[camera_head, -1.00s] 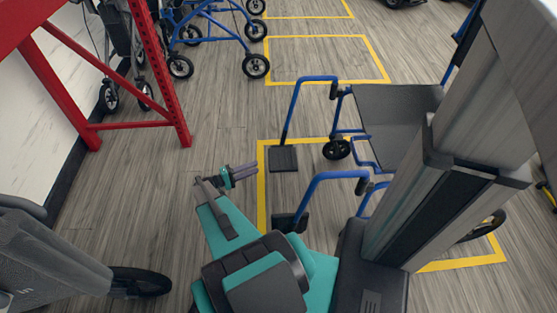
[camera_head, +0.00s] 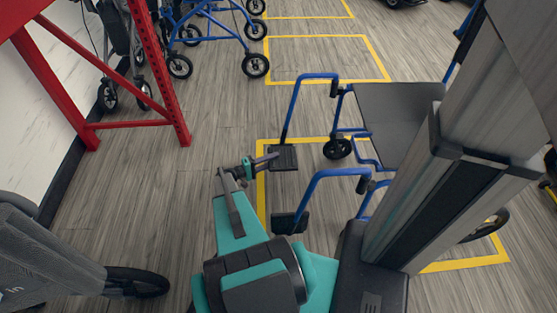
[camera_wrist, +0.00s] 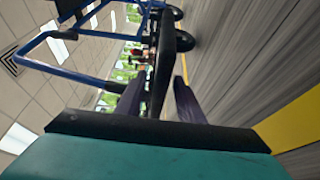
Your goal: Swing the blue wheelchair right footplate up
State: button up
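The blue wheelchair (camera_head: 400,105) stands on the right, facing left. Its right footplate (camera_head: 288,163), a black plate on a blue tube, is the far one and is down, roughly level above the floor. My gripper (camera_head: 270,159) reaches this plate's left side. In the wrist view the plate (camera_wrist: 167,62) appears edge-on between the two fingers of my gripper (camera_wrist: 160,92). The fingers are apart, one on each side of the plate, with a clear gap on the floor side. The left footplate (camera_head: 287,223) is nearer and lower in the picture.
A yellow floor outline (camera_head: 261,190) surrounds the wheelchair. A red rack (camera_head: 160,75) stands at the upper left, with blue walkers (camera_head: 205,40) behind it. A grey scooter (camera_head: 45,255) is at the lower left. The floor between rack and wheelchair is clear.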

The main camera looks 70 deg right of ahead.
aim_at(283, 159)
jog(key=shift+x, duration=1.5)
jog(key=shift+c, duration=0.2)
grip_shut()
